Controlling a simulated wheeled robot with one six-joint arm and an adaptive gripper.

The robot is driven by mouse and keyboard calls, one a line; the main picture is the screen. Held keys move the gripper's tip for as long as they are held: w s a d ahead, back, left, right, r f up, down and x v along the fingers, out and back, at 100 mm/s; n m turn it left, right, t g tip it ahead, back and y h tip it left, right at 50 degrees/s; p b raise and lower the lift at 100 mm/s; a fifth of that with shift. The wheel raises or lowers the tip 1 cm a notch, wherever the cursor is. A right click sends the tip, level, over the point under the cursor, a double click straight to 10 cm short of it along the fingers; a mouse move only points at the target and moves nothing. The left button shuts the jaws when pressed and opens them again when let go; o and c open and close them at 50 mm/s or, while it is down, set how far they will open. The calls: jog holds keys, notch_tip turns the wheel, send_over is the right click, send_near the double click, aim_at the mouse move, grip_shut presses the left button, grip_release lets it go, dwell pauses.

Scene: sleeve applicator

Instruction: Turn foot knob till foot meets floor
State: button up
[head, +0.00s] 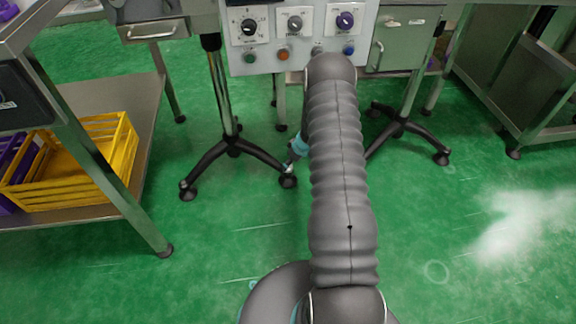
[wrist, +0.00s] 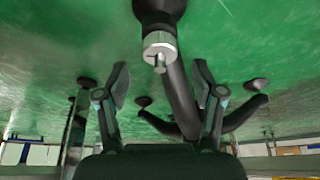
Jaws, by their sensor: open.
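The foot knob (wrist: 160,46) is a silver, ribbed cylinder with a small slotted stem, in the upper middle of the wrist view. The black foot (wrist: 158,10) adjoins it at the top edge of that picture, where the floor fills the upper part. My gripper (wrist: 161,72) is open, its two dark fingers spread to the left and right. The knob lies between their lines, seemingly just beyond the tips; no contact shows. In the head view the black foot (head: 288,181) ends a leg of the stand, and my gripper is mostly hidden behind my arm.
Black stand legs (head: 235,146) spread over the green floor (head: 225,245). A control panel (head: 268,62) with knobs and buttons is above. A metal cart (head: 150,100) with a yellow crate (head: 120,150) is at left. A steel bench (head: 510,70) is at right. The front floor is clear.

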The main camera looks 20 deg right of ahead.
jog(key=shift+x, duration=1.85)
jog(key=c, duration=1.1)
jog(key=shift+f, duration=0.1)
jog(key=shift+c, duration=0.2)
